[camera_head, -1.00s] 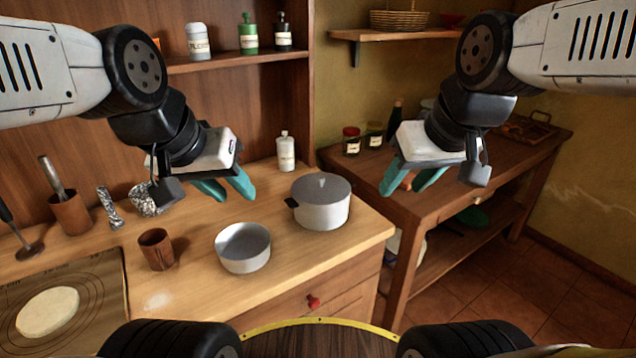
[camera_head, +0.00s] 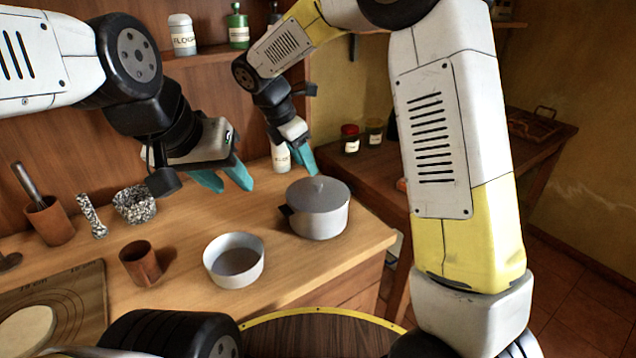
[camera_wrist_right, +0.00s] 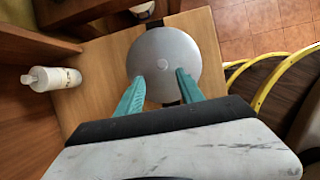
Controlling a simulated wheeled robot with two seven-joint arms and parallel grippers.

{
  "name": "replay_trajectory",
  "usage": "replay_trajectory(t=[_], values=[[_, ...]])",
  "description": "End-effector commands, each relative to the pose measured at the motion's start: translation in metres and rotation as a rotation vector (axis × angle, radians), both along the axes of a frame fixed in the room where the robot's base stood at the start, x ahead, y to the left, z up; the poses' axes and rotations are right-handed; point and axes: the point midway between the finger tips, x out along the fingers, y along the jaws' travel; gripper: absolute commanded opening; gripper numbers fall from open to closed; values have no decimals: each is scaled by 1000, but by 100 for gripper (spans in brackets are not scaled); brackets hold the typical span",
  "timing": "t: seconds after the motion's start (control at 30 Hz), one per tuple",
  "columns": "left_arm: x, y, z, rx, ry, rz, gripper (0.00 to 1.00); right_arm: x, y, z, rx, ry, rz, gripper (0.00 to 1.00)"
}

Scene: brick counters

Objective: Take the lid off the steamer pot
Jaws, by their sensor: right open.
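The steamer pot (camera_head: 318,220) is grey-white with a dark side handle and stands near the counter's right end. Its grey lid (camera_head: 318,193) sits on top with a small knob; the lid also shows in the right wrist view (camera_wrist_right: 163,62). My right gripper (camera_head: 306,165) is open and empty, above and behind the pot. In the right wrist view its teal fingers (camera_wrist_right: 158,88) point toward the lid, one on each side of the knob's line, apart from the knob. My left gripper (camera_head: 225,182) is empty, with teal fingers apart, over the counter left of the pot.
An open grey pot (camera_head: 234,272) stands front left of the steamer pot. A brown cup (camera_head: 140,265) and a speckled bowl (camera_head: 135,208) are farther left. A white bottle (camera_wrist_right: 50,78) stands behind, near the right gripper. The counter's front right corner is clear.

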Motion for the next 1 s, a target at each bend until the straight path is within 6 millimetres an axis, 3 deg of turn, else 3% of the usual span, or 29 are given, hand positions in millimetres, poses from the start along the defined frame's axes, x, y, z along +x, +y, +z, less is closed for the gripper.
replay_trajectory(t=[0.5, 0.8, 1.0], values=[[0, 0, 0, 0, 0, 0, 36, 11, -27, -61, 0, 2, -3, 45], [0, 0, 0, 0, 0, 0, 36, 13, -28, -65, 2, -1, -4, 45], [0, 0, 0, 0, 0, 0, 36, 12, -28, -65, 2, -1, -4, 7]])
